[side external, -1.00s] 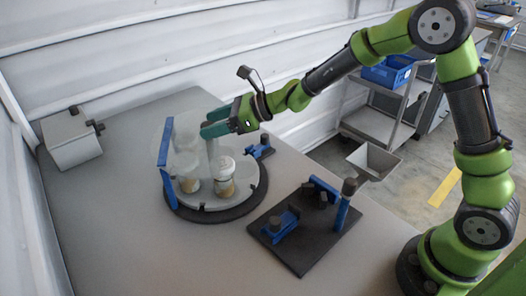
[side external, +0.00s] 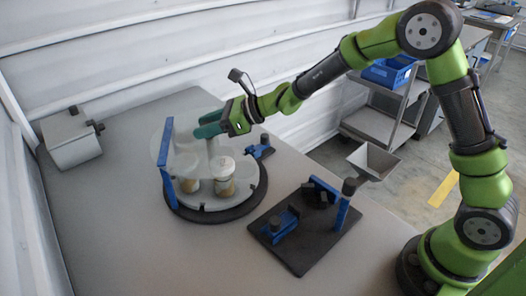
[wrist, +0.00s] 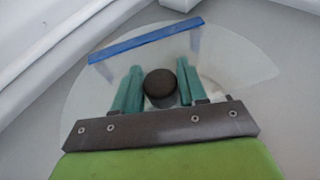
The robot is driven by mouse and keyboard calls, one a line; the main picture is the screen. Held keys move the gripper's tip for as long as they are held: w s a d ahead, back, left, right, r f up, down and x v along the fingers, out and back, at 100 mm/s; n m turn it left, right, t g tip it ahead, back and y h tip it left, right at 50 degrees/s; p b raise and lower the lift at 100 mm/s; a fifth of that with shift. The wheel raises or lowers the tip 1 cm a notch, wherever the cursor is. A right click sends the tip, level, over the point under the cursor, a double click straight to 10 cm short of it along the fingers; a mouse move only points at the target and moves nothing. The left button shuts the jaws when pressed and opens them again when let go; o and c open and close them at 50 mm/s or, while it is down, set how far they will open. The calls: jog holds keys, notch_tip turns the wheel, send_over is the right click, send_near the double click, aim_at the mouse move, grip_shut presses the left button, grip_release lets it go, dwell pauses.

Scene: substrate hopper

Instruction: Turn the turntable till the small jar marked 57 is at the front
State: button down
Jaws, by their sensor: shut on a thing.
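The turntable (side external: 213,205) is a pale round disc on a dark base in the side external view. A small jar (side external: 223,180) with a white lid stands on it, and another jar (side external: 191,185) stands to its left, partly veiled by a clear guard. No number can be read on either jar. My gripper (side external: 205,124) is above the turntable. In the wrist view its teal fingers lie on both sides of a dark round knob (wrist: 160,83), and they are shut on it. The fingers and the guard hide part of the turntable's back.
The clear guard with a blue bar (side external: 167,160) stands at the turntable's left. A blue bracket (side external: 262,147) is at its right back. A dark plate with blue fixtures (side external: 296,258) lies at the front right. A grey box (side external: 72,142) stands at the far left. The table's front left is clear.

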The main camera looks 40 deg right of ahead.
jog(key=shift+d+n+g+y, duration=0.15)
jog(key=shift+n+g+y, duration=0.35)
jog(key=shift+n+y, duration=0.1)
jog(key=shift+n+g, duration=0.5)
jog(key=shift+n+g+y, duration=1.2)
jog(key=shift+n+g, duration=1.1)
jog(key=shift+g, duration=0.2)
jog(key=shift+n+g, duration=2.3)
jog(key=shift+g, duration=0.4)
jog(key=shift+n+g+h, duration=0.3)
jog(key=shift+n+g, duration=0.4)
jog(key=shift+g, duration=0.1)
